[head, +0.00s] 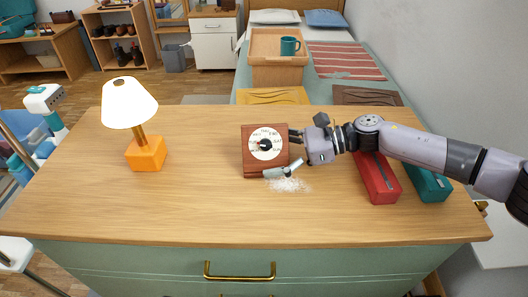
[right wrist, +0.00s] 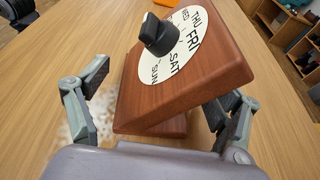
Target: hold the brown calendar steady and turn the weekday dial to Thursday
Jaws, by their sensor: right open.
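The brown calendar (head: 249,160) stands upright on the desk; its white round weekday dial (head: 268,133) has a dark knob (head: 265,144). In the right wrist view the brown calendar (right wrist: 150,95) looms large, with the dark knob (right wrist: 158,34) and the labels WED, THU, FRI, SAT and SUN readable on the dial (right wrist: 181,50). I cannot tell which day the knob points to. My right gripper (head: 292,154) is open at the calendar's right side; its fingers (right wrist: 163,95) straddle the block, with a gap at the left finger. Contact at the other finger is unclear. My left gripper is not in view.
A white speckled patch (head: 288,184) lies on the desk just in front of the calendar. A lit orange lamp (head: 146,154) stands left. Red (head: 378,180) and teal (head: 428,182) boxes lie under and beside my right arm. The desk's front middle (head: 200,215) is clear.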

